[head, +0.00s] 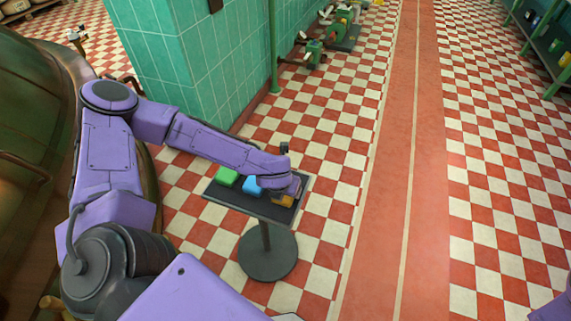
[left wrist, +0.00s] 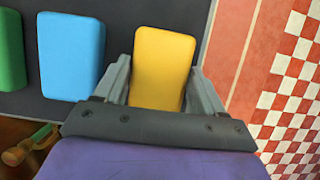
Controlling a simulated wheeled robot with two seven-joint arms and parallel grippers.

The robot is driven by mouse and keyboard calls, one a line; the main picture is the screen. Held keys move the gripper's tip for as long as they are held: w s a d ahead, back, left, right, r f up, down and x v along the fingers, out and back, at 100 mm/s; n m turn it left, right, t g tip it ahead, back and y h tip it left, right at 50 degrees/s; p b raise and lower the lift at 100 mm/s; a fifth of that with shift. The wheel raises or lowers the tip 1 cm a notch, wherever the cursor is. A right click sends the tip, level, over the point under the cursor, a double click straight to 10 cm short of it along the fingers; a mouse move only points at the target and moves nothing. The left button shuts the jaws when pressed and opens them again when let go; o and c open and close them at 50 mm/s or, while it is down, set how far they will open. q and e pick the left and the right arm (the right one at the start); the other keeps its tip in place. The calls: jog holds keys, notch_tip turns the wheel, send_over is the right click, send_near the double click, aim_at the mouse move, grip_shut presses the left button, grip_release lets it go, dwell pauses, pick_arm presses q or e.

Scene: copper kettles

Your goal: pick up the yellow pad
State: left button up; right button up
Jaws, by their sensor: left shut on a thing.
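The yellow pad (left wrist: 162,62) is between the two fingers of my left gripper (left wrist: 162,88) in the left wrist view, and the gripper is shut on it. In the head view the yellow pad (head: 284,200) shows partly under my left gripper (head: 292,192), at the right end of a small dark stand (head: 232,200). I cannot tell whether the pad still touches the stand top. My right gripper is not in view.
A blue pad (head: 252,185) and a green pad (head: 228,176) lie on the stand, left of the yellow one. The stand has a round base (head: 267,255). A green tiled pillar (head: 190,60) stands behind.

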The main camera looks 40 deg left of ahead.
pick_arm(q)
jog(key=shift+r+p, duration=0.35)
jog(key=shift+r, duration=0.15)
notch_tip(320, 180, up, 3)
jog(key=shift+w+r+p, duration=0.1)
jog(key=shift+p, duration=0.25)
jog(key=s+d+r+p, duration=0.9)
jog(key=s+p, duration=0.1)
jog(key=shift+s+d+r, duration=0.15)
jog(key=shift+d, duration=0.25)
